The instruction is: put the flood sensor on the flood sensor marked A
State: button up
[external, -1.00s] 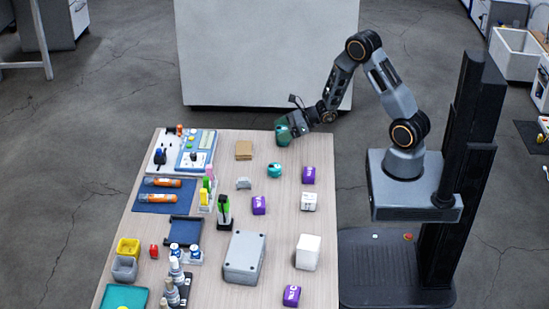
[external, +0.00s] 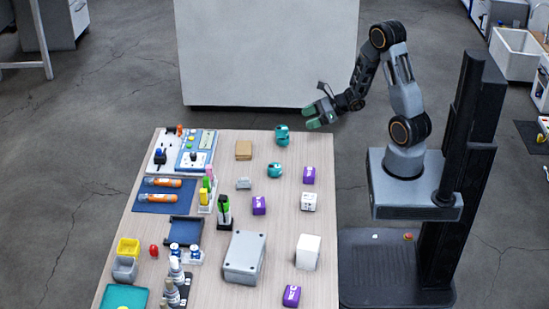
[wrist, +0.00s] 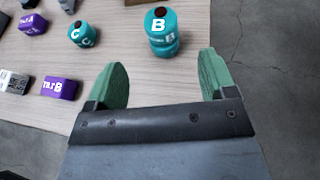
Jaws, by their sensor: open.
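A shorter teal sensor lettered C (wrist: 83,36) stands apart, nearer the table's middle (external: 275,170). I can read no A on any teal piece.
Purple blocks (external: 309,175) (wrist: 60,88) and a white lettered block (external: 309,201) stand along the right side. A brown block (external: 243,150) lies left of the pair. A grey box (external: 244,257) and white cube (external: 308,252) are nearer the front.

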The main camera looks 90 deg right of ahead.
jog(key=s+a+r+n+g+y, duration=0.1)
jog(key=a+r+n+g+y, duration=0.25)
jog(key=a+n, duration=0.45)
jog(key=s+a+r+n+g+y, duration=0.2)
jog(key=a+r+n+g, duration=0.15)
jog(key=a+n, duration=0.45)
jog(key=s+a+r+n+g+h, duration=0.1)
jog(key=s+r+n+h, duration=0.2)
jog(key=n, duration=0.6)
jog(key=s+a+r+n+g+h, duration=0.2)
jog(key=n+h, duration=0.3)
jog(key=n, duration=0.3)
jog(key=shift+s+a+r+n, duration=0.15)
jog(key=shift+s+r+n, duration=0.25)
